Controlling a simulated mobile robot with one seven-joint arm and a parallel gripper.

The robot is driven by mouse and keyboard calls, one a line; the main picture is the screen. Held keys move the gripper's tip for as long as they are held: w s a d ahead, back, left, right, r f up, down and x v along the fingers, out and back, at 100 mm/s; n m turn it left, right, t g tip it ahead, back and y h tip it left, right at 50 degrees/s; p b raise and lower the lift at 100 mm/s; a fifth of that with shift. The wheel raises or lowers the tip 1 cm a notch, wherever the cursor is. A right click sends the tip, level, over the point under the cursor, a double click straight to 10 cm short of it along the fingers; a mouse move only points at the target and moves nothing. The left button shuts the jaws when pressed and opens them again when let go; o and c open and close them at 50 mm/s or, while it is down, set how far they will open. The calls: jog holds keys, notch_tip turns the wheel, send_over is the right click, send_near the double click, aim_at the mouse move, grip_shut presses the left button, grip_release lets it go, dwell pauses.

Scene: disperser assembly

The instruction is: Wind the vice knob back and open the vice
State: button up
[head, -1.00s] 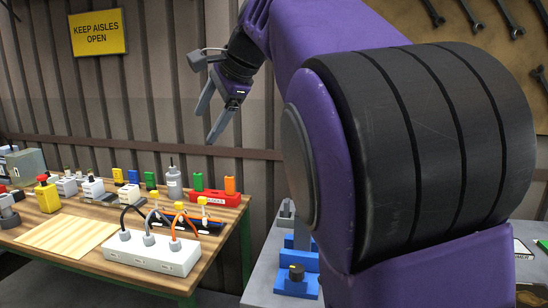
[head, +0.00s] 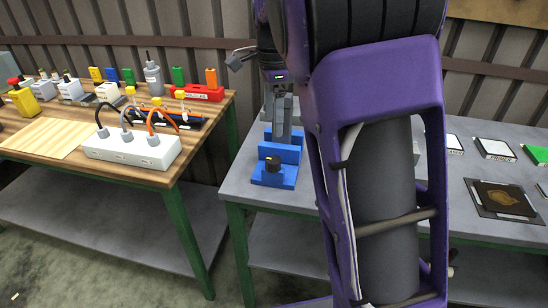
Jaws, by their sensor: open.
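The blue vice (head: 288,177) stands near the left front corner of the grey table, in the head view. Its dark round knob (head: 272,164) faces the front edge. My gripper (head: 283,138) points down over the back part of the vice, behind the knob in the picture. Its grey fingers cover part of the vice's back. The fingers overlap in this view, so the gap between them is hard to see. The gripper is open, and no held object shows. I cannot tell whether the fingers touch the vice. The vice's jaw gap is not clearly visible.
My arm hides the middle of the grey table (head: 240,188). Flat labelled pads and a dark tray (head: 504,200) lie to its right. A wooden bench (head: 105,172) on the left holds a white socket block (head: 133,152) with cables and several bottles. A floor gap separates the tables.

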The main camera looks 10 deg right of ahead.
aim_at(273, 159)
notch_tip(273, 159, down, 12)
jog(key=shift+r+b, duration=0.15)
jog(key=shift+b, duration=0.75)
jog(key=shift+c, duration=0.3)
grip_shut()
